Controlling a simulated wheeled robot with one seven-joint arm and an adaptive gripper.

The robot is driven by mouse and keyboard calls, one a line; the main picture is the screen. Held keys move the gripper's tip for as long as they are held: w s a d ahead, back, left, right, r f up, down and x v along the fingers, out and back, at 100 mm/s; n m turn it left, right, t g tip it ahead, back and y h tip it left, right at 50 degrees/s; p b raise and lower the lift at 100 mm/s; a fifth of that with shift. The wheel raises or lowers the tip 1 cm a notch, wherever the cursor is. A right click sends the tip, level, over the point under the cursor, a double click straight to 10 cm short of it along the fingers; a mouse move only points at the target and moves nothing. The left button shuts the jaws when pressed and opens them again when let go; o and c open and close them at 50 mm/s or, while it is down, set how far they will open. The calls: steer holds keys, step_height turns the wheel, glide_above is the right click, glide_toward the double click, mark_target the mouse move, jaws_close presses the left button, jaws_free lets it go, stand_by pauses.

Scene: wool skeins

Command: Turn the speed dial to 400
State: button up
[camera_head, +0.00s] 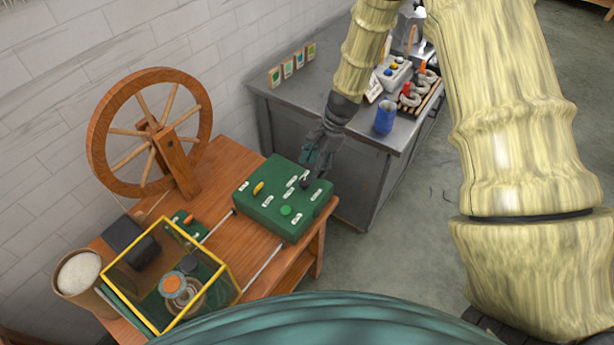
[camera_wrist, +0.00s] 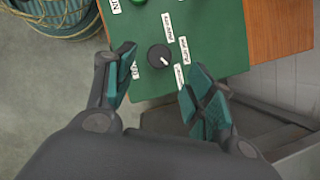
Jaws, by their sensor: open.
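The green control box (camera_head: 265,215) sits on the wooden table. It carries a yellow lever (camera_head: 258,188), a green button (camera_head: 286,211) and a black speed dial (camera_head: 305,184) near its far right corner. In the wrist view the dial (camera_wrist: 159,56) is round and black with a white pointer mark, with small white labels (camera_wrist: 168,27) around it too small to read. My gripper (camera_head: 320,160) is over that corner of the box. In the wrist view its teal-padded fingers (camera_wrist: 158,88) are open and empty, with the dial just beyond and between them, apparently untouched.
A spinning wheel (camera_head: 150,130) stands behind left on the table. A yellow-framed guard (camera_head: 165,270) and a bin of wool (camera_head: 80,275) are at the front left.

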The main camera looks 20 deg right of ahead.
mark_target(305, 181)
steer(key=shift+p+x, duration=0.75)
steer(key=shift+x, duration=2.3)
steer(key=c, duration=1)
